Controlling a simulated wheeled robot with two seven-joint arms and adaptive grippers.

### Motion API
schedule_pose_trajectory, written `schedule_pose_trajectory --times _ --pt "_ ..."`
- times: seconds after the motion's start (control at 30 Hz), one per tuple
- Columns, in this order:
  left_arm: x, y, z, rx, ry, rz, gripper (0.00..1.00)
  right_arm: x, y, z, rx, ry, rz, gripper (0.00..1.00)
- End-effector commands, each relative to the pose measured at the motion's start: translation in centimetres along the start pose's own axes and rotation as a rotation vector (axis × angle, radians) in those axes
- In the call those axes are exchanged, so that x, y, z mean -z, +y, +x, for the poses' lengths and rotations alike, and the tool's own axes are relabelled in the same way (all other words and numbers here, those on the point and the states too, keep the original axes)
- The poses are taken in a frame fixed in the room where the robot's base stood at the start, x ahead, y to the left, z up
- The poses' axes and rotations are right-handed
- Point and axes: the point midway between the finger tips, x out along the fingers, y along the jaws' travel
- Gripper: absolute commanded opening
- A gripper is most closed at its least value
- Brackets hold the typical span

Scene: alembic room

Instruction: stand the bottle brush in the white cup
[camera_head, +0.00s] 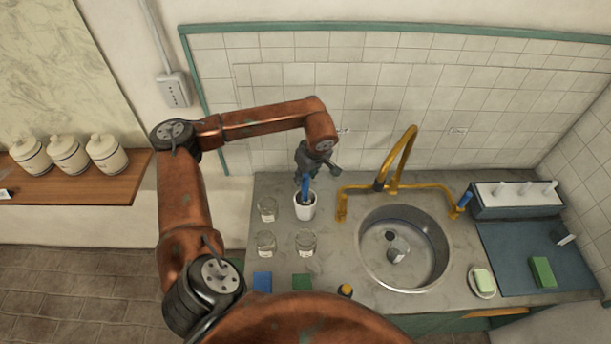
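The white cup (304,211) stands upright on the counter, left of the sink. A blue upright piece, which looks like part of the bottle brush (306,186), rises from the cup's mouth; its lower part is hidden inside. My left gripper (308,179) points down just above the cup, around or right beside the top of the blue piece. Its dark fingers are small and partly overlap, so whether they grip the blue piece is unclear. My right gripper is not in view.
Glass jars (266,243) stand left of and in front of the cup. The round sink (365,262) with a brass faucet (400,160) is to the right. Blue (262,281) and green (301,281) squares lie near the front. A rack (515,206) stands at the far right.

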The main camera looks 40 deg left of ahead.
Motion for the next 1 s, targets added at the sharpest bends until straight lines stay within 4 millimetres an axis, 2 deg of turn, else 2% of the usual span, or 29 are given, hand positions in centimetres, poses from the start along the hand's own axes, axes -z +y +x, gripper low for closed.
schedule_pose_trajectory --times 0.1,0.37,0.47,0.57,0.8,1.0 --pt "0.0 0.0 0.0 0.0 0.0 0.0 0.4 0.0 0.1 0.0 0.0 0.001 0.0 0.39" --pt "0.0 0.0 -0.1 0.0 0.0 0.0 0.4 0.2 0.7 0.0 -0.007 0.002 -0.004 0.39" --pt "0.0 0.1 -0.7 -0.002 0.001 0.0 0.4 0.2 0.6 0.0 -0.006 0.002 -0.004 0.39" --pt "0.0 0.1 -2.1 -0.004 0.001 0.001 0.4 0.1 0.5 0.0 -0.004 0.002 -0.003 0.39" --pt "0.1 0.1 -7.1 -0.004 0.002 -0.001 0.4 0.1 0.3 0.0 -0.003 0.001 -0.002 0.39" --pt "0.0 0.1 -10.4 -0.002 0.0 0.0 0.4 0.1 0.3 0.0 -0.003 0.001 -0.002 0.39"
